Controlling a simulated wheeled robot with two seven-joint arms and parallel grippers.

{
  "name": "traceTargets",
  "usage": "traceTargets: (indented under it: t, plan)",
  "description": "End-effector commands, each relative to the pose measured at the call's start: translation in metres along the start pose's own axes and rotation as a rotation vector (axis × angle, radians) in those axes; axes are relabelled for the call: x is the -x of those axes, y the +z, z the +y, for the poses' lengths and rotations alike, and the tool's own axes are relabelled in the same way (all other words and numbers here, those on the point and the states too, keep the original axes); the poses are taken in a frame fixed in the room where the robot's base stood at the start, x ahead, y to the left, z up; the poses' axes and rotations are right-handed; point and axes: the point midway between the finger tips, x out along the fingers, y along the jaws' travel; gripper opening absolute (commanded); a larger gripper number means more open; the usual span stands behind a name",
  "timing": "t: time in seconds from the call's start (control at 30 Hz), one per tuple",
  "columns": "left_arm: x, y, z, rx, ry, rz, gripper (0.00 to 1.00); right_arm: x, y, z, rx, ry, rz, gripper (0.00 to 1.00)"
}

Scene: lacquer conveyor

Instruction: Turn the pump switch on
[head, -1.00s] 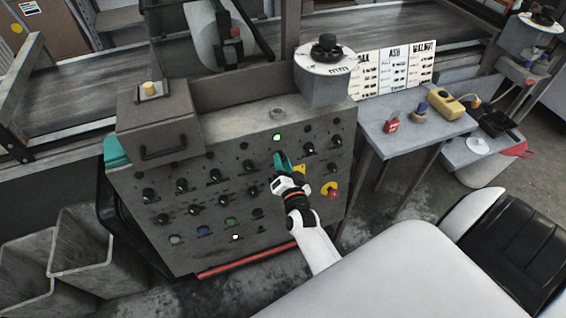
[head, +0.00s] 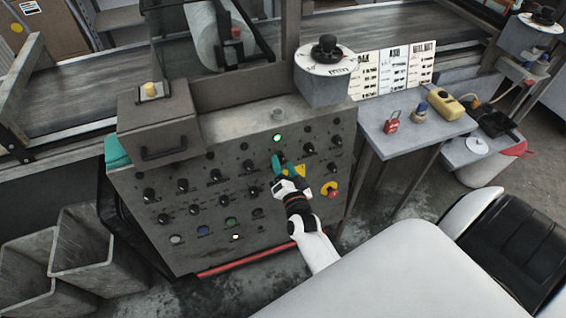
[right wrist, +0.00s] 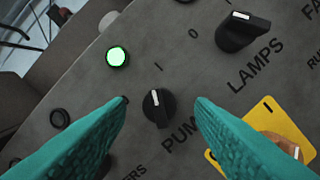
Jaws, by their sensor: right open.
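The pump switch (right wrist: 158,106) is a black rotary knob on the grey control panel, labelled "PUM..." in the right wrist view, the rest of the word hidden by a finger. A "I" mark stands above it, and its white pointer line is near that mark. My right gripper (right wrist: 160,110) has teal fingers, open, one on each side of the knob. In the head view my right gripper (head: 279,167) is at the panel's right part and hides the knob. A lit green lamp (right wrist: 116,57) is up and left of the knob. My left gripper is not in view.
The lamps knob (right wrist: 242,31) is up and right of the pump switch. A yellow plate (right wrist: 268,135) lies close to the right finger. Other knobs and buttons cover the panel (head: 262,215). A small table (head: 372,118) stands to the right.

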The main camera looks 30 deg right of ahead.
Motion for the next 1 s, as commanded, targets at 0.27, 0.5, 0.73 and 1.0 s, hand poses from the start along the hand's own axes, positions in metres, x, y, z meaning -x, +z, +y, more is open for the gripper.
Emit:
traceTargets:
  t: [0.27, 0.5, 0.73, 1.0]
  plan:
    - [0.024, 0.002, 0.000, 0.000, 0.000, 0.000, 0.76, 0.060, 0.002, 0.001, 0.000, -0.004, 0.005, 0.49]
    - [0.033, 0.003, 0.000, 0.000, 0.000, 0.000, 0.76, 0.098, 0.001, 0.001, 0.000, -0.003, 0.003, 0.49]
    - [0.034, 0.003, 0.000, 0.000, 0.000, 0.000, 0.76, 0.108, 0.000, 0.000, -0.001, -0.001, 0.002, 0.49]
    - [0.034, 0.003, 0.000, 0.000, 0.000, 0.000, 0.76, 0.108, 0.000, 0.000, -0.001, -0.001, 0.001, 0.49]
